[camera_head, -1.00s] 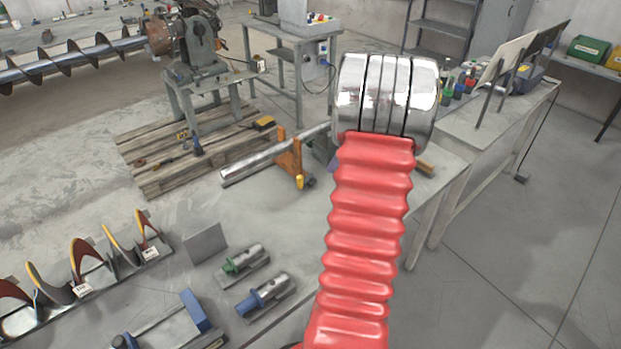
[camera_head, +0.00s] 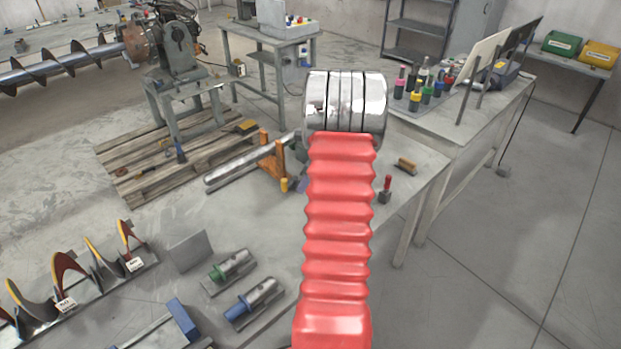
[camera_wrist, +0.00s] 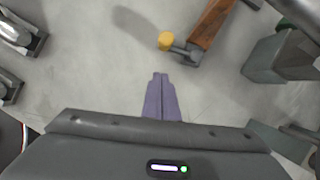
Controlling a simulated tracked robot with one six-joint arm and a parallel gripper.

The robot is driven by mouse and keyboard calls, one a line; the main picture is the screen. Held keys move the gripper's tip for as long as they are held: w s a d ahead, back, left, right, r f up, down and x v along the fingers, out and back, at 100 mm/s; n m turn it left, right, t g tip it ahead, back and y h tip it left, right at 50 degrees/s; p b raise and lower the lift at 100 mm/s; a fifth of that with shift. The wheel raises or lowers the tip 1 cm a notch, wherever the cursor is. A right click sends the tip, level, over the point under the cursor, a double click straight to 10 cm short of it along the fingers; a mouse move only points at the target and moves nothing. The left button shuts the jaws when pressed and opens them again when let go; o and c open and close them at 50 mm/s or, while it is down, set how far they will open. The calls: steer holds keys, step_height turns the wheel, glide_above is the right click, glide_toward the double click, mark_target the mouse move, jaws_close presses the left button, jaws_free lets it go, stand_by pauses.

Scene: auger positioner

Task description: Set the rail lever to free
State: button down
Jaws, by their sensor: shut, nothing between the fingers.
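In the head view my red-sleeved arm hides the gripper. I cannot read the lever's setting.
Green-ended (camera_head: 230,265) and blue-ended (camera_head: 254,299) cylinders lie on the bench to the left of my arm. A small red-handled tool (camera_head: 385,190) and a brown brush-like piece (camera_head: 406,166) lie to its right. Grey blocks (camera_wrist: 280,58) stand right of the bracket.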

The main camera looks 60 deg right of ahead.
mark_target(286, 185)
steer(key=shift+w+a+r, duration=0.15)
steer(key=shift+w, duration=0.7)
steer(key=shift+w+a+r, duration=0.1)
steer(key=shift+w+a, duration=0.05)
steer(key=shift+w, duration=0.65)
steer(key=shift+w+a+m, duration=0.25)
steer(key=shift+w+m, duration=0.15)
steer(key=shift+m, duration=0.3)
steer(key=shift+w+a+h, duration=0.15)
steer(key=shift+w+h, duration=0.15)
steer(key=shift+w, duration=0.1)
steer(key=shift+s, duration=0.1)
steer(key=s, duration=0.4)
steer(key=shift+a+f, duration=0.15)
steer(key=shift+f, duration=0.05)
steer(key=v, duration=1)
steer(key=shift+a, duration=0.2)
steer(key=shift+w, duration=0.1)
